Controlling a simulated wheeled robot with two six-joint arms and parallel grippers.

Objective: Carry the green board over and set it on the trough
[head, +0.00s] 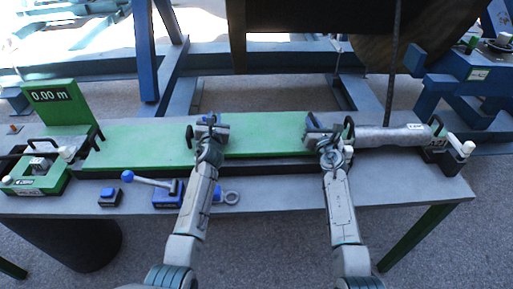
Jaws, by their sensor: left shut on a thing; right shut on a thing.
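The long green board (262,133) lies level along the table, above a dark trough (262,168) whose front side shows as a strip under the board's near edge. I cannot tell whether the board touches the trough. My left gripper (208,128) is shut on the board near its middle, by a dark handle. My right gripper (328,132) is shut at the board's right end, by another dark handle. The gripper bodies hide the exact grip points.
A green meter (50,108) reading 0.00 m stands left. A grey cable piece (390,137) lies right, leading to a clamp (455,145). A blue lever (150,180), a blue button box (110,196) and a ring (231,197) sit in front. A large reel (320,18) stands behind.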

